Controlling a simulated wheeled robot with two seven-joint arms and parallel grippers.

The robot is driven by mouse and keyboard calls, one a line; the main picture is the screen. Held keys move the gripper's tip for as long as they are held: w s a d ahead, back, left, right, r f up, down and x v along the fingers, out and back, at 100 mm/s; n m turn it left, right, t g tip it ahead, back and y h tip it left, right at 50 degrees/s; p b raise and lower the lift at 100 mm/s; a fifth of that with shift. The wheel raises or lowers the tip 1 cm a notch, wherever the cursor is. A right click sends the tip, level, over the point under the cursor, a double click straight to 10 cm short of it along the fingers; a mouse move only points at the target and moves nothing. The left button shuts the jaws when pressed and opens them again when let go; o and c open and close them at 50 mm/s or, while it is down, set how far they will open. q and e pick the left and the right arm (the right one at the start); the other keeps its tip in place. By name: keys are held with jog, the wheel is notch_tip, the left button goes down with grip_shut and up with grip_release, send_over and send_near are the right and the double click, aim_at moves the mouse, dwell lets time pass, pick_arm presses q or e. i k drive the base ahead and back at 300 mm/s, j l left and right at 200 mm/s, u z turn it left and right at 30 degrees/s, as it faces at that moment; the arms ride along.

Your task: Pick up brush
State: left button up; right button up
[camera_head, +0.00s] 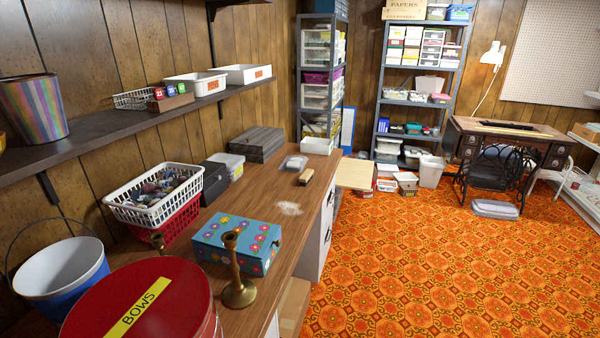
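A small brush (306,176) with a wooden-coloured back lies on the long wooden counter (318,190), close to its right edge. A grey tray-like item (294,162), perhaps a dustpan, lies just behind and left of the brush. A pale patch of dust or crumbs (288,208) is spread on the counter in front of the brush. Neither of my grippers shows in the head view.
Nearer on the counter stand a flowered blue box (238,243), a brass candlestick (238,285), a red BOWS tin (140,310) and a white basket (155,197). A shelf (130,122) overhangs the left side. Orange patterned floor (430,260) is open to the right.

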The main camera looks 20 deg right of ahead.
aim_at(305, 178)
jog(key=i+l+u, duration=0.1)
jog(key=l, duration=0.2)
jog(key=i+l+u, duration=0.1)
jog(key=i+l, duration=0.15)
jog(key=i+l+u, duration=0.1)
jog(key=l, duration=0.25)
jog(key=i+l+u, duration=0.1)
jog(key=l, duration=0.25)
jog(key=i+l+u, duration=0.1)
jog(key=l, duration=0.25)
jog(key=i+l+u, duration=0.1)
jog(key=l, duration=0.25)
jog(key=i, duration=0.1)
